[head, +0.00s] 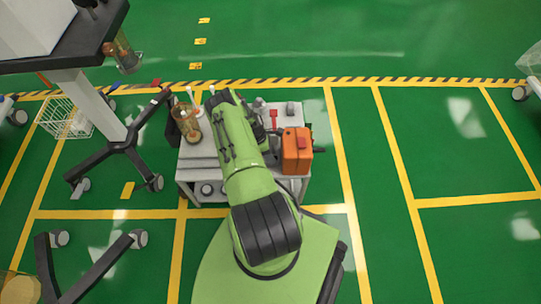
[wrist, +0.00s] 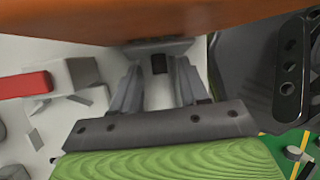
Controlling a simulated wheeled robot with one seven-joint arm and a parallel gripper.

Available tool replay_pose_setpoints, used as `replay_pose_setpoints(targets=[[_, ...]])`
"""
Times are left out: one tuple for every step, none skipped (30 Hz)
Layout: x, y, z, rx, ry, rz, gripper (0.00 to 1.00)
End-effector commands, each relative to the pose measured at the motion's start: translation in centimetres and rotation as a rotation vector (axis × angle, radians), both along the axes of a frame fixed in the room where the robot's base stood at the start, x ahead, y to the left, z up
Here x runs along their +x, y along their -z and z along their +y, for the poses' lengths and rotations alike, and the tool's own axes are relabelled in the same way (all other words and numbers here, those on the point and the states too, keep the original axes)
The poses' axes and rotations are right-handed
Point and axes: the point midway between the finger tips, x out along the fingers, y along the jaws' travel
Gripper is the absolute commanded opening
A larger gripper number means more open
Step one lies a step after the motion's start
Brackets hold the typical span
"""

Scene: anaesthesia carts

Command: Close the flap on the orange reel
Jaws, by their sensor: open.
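The orange reel (head: 290,160) stands on the right part of a grey cart in the head view, to the right of my green arm. A small red part (head: 301,143) shows on it. In the wrist view, a broad orange surface (wrist: 150,18), apparently the reel, fills the top edge, close to my gripper. My gripper (wrist: 157,85) is open there, its two grey fingers apart with nothing held between them. A grey piece with a dark slot (wrist: 158,63) lies just past the fingertips. I cannot make out the flap or its position. My arm hides the fingers in the head view.
The grey cart (head: 196,161) also bears an amber bottle (head: 187,124) and a red-handled item (head: 273,118), left of my fingers in the wrist view (wrist: 25,85). A wheeled stand (head: 122,147) is at left.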

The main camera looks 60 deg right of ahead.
Motion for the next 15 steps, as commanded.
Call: replay_pose_setpoints(targets=[[-0.02, 0.07, -0.01, 0.0, 0.0, 0.0, 0.44], [-0.03, 0.05, -0.02, 0.0, 0.0, 0.0, 0.44], [-0.03, 0.02, -0.01, 0.0, 0.0, 0.0, 0.44], [-0.02, 0.01, -0.01, 0.0, 0.0, 0.0, 0.44], [-0.02, 0.0, 0.0, 0.0, 0.0, 0.0, 0.44], [-0.03, -0.01, -0.01, 0.0, 0.0, 0.0, 0.44], [-0.03, -0.01, -0.01, 0.0, 0.0, 0.0, 0.4], [-0.03, -0.02, 0.0, 0.0, 0.0, 0.0, 0.35], [-0.02, -0.02, 0.01, 0.0, 0.0, 0.0, 0.29], [-0.03, -0.02, 0.0, 0.0, 0.0, 0.0, 0.24], [-0.03, -0.02, 0.0, 0.0, 0.0, 0.0, 0.2], [-0.03, -0.02, 0.02, 0.001, 0.0, 0.001, 0.13], [-0.03, -0.02, 0.02, 0.001, 0.0, 0.001, 0.09], [-0.03, -0.02, 0.02, 0.001, 0.0, 0.001, 0.04], [-0.02, -0.03, 0.0, 0.001, 0.0, 0.001, 0.0]])
